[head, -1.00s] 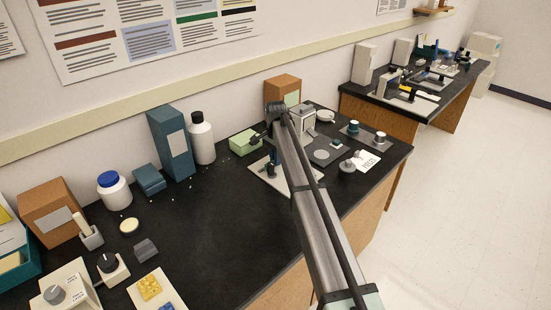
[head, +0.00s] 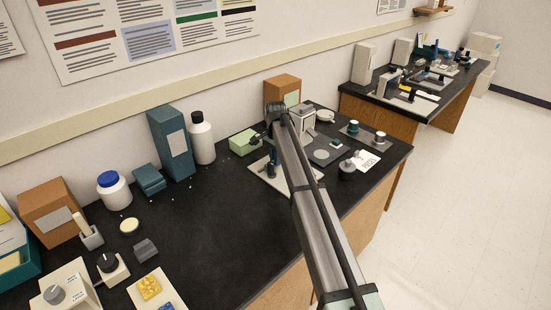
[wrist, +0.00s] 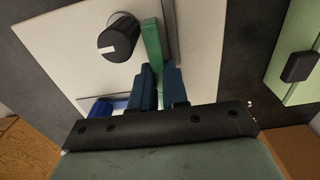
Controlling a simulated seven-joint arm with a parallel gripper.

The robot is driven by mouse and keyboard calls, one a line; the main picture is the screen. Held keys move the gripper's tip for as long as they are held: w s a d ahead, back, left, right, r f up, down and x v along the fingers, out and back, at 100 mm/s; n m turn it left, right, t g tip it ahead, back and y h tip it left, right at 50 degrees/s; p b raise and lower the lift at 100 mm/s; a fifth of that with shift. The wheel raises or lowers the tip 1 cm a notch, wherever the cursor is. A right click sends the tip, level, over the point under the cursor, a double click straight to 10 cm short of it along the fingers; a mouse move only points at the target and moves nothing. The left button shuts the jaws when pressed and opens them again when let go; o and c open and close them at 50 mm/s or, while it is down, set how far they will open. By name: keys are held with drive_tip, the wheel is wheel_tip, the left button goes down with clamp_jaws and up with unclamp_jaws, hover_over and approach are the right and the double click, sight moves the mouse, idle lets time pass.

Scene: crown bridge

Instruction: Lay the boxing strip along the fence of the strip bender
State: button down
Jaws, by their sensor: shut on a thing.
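The strip bender (wrist: 75,50) is a pale flat plate with a black knob (wrist: 118,37). Its plate also shows in the head view (head: 303,184), partly behind my arm. A thin grey upright bar (wrist: 170,30), which looks like the fence, runs along the plate. My gripper (wrist: 158,72) has blue fingers and is shut on the green boxing strip (wrist: 152,42), low over the plate. The strip lies beside the bar, nearly parallel to it. I cannot tell whether they touch.
A green box (head: 243,141) stands just behind the bender; in the wrist view it shows a black latch at right. A blue piece (wrist: 122,101) sits on the bender plate. A dark plate (head: 328,152) lies to the right. The bench's middle is clear.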

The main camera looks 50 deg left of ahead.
drive_tip(key=shift+f, duration=0.2)
drive_tip(key=c, duration=1.1)
unclamp_jaws()
drive_tip(key=shift+o, duration=0.2)
wheel_tip(320, 180, up, 14)
drive_tip(key=shift+f, duration=0.15)
